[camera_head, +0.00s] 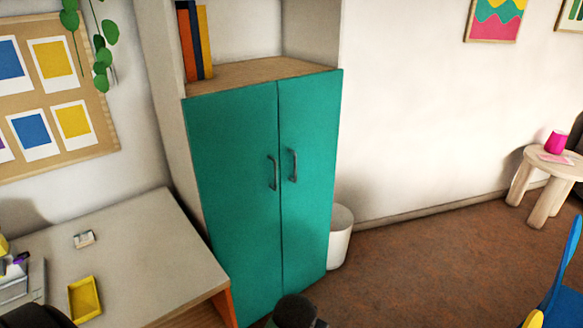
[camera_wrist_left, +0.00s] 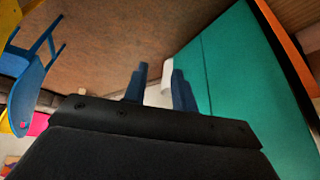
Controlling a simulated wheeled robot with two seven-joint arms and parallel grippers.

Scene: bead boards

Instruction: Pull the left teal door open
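The left teal door (camera_head: 235,190) is shut, in line with the right teal door (camera_head: 308,170) beside it. Its dark bar handle (camera_head: 272,173) stands near the middle seam, close to the other door's handle (camera_head: 293,165). In the left wrist view the teal front (camera_wrist_left: 240,85) fills the right side; no handle is clear there. My left gripper (camera_wrist_left: 159,88) shows two dark blue fingers apart, with no object held between them. It is clear of both handles in the head view. My right gripper cannot be made out.
A grey desk (camera_head: 130,245) with a yellow tray (camera_head: 84,299) adjoins the cabinet at left. A white bin (camera_head: 340,240) stands at its right. Brown floor (camera_head: 420,260) is open at right, with a blue chair (camera_head: 568,270) and a small round table (camera_head: 545,168).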

